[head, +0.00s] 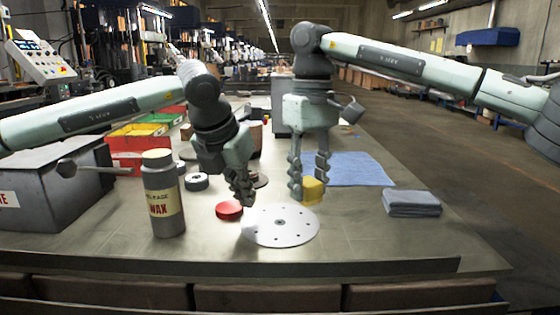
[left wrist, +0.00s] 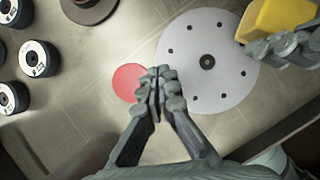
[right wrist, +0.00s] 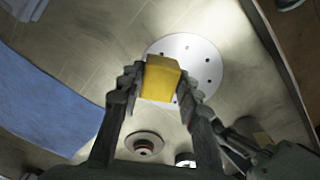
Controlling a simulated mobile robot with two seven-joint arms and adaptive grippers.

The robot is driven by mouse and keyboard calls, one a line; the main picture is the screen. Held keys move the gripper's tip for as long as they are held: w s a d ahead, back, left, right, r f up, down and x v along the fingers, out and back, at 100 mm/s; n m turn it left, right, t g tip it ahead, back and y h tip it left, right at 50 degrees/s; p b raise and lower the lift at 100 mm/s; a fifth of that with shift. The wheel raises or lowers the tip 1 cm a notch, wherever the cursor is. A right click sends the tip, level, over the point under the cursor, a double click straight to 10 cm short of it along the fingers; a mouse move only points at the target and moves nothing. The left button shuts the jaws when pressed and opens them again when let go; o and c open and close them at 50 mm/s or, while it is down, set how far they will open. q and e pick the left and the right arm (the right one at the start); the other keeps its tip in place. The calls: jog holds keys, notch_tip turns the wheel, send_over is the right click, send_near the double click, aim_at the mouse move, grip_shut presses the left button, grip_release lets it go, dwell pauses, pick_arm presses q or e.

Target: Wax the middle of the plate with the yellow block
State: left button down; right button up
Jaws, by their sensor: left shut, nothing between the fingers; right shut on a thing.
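The plate (head: 280,226) is a flat, pale round disc with small holes near its rim and a dark centre hole; it lies on the bench and shows in the left wrist view (left wrist: 208,84) and right wrist view (right wrist: 205,68). My right gripper (head: 309,190) is shut on the yellow block (head: 313,190), above the plate's far right side; the block also shows in the right wrist view (right wrist: 160,80). My left gripper (head: 247,199) is shut and empty, over the plate's left edge beside a red disc (head: 229,210). Whether it touches anything cannot be told.
A grey wax bottle (head: 165,205) stands left of the plate. A blue cloth (head: 345,169) lies flat behind, and a folded cloth (head: 411,203) lies right. The bench front right is clear.

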pick_arm(q)
jog(key=shift+f, duration=1.2)
dwell(0.6)
pick_arm(e)
jog(key=shift+w+a, duration=0.85)
jog(key=shift+a, duration=0.25)
jog(key=shift+w+a, duration=0.85)
jog(key=shift+a, duration=0.35)
pick_arm(q)
jog(key=shift+s+d+f, duration=0.1)
jog(key=shift+s+d, duration=0.05)
pick_arm(e)
jog(key=shift+a, duration=0.15)
jog(key=shift+s, duration=0.1)
